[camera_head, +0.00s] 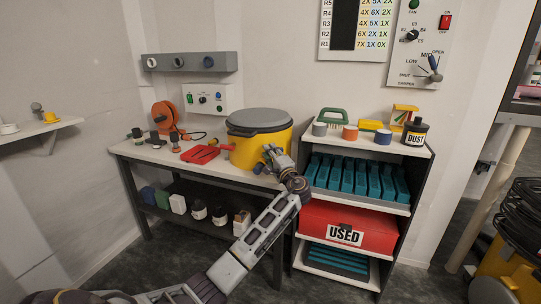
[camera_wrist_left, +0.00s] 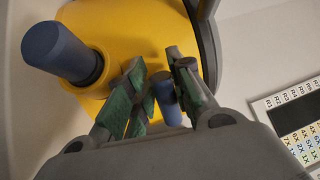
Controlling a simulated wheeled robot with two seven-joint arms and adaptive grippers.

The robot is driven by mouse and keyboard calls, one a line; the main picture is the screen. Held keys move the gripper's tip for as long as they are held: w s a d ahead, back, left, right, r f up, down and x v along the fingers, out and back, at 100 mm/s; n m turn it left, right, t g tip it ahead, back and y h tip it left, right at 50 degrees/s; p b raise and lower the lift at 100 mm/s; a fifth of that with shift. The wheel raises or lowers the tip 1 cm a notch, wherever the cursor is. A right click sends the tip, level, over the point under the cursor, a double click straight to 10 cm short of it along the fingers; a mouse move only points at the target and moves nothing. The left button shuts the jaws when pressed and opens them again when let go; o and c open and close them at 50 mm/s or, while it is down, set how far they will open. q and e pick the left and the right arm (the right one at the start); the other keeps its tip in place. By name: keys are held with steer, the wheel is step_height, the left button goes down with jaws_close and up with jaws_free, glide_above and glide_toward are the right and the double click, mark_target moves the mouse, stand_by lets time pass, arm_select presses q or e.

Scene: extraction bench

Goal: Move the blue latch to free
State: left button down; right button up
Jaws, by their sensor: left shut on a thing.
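A yellow drum (camera_head: 255,151) with a grey lid (camera_head: 259,119) stands on the workbench. My left gripper (camera_head: 271,158) is at the drum's front right side, below the lid. In the left wrist view my left gripper (camera_wrist_left: 160,77) is shut on the blue latch (camera_wrist_left: 168,101), a small blue cylinder between its green-padded fingers. Part of the latch is hidden behind the fingers. A thicker blue cylinder (camera_wrist_left: 58,50) sticks out of the yellow drum wall, to the left of the fingers. My right gripper is not in view.
Red tools (camera_head: 203,153) and an orange reel (camera_head: 165,114) are left of the drum. A shelf rack (camera_head: 420,165) with teal trays and a red "USED" box (camera_head: 348,228) stands close to the right of my left arm. The floor in front is clear.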

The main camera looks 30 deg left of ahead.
arm_select(q)
steer(key=shift+d+r, duration=0.1)
steer(key=shift+r, duration=0.15)
steer(key=c, duration=1.4)
jaws_free()
steer(key=shift+o, duration=0.4)
steer(key=shift+f, duration=0.15)
steer(key=v, duration=1.2)
steer(key=shift+d, duration=0.1)
